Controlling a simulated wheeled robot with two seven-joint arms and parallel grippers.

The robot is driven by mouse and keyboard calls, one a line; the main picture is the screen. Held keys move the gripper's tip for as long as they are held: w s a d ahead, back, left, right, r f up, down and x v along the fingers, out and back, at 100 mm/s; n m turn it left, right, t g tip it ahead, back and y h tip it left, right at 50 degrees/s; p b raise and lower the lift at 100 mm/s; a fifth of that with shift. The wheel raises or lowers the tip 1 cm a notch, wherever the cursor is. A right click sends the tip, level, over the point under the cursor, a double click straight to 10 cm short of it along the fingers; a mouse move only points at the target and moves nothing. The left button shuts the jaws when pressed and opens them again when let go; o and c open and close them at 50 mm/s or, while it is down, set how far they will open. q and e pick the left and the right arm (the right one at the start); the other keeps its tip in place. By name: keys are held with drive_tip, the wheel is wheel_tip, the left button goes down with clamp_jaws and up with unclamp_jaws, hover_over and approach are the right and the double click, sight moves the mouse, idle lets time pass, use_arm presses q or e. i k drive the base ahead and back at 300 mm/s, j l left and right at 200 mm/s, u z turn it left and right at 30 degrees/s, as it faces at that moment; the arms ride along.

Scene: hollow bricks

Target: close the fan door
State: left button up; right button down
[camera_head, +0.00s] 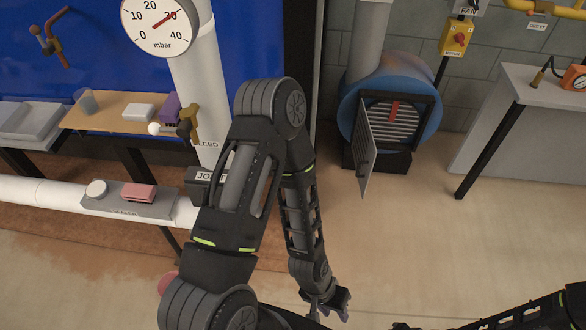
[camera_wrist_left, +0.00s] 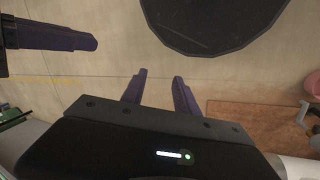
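The fan (camera_head: 424,78) is a round blue housing at the upper right of the head view, with a square dark-framed opening and a slatted grille inside. Its door (camera_head: 366,150) is a grey panel hinged at the opening's left side; it stands swung open toward me, with a small dark handle. My left gripper (camera_head: 330,308) hangs low at the bottom centre, well apart from the door. In the left wrist view its two fingers (camera_wrist_left: 158,82) are spread, with nothing between them. My right arm enters at the bottom right; its fingers are not clear.
A grey-topped table (camera_head: 535,92) with an orange gauge stands to the right of the fan. A yellow motor switch box (camera_head: 457,38) is on the wall above. A wooden shelf (camera_head: 105,115) and white pipes are at left. The floor (camera_head: 420,240) before the fan is clear.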

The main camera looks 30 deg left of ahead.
sight(364, 152)
drive_tip(key=k+j+u, duration=0.2)
drive_tip(key=k, duration=0.15)
drive_tip(key=k+j+u, duration=0.2)
drive_tip(key=k, duration=0.2)
drive_tip(key=i+u, duration=0.4)
drive_tip(key=i+l+u, duration=0.2)
drive_tip(key=i+u, duration=0.15)
drive_tip(key=i+l+u, duration=0.25)
drive_tip(key=u, duration=0.15)
drive_tip(key=i, duration=0.15)
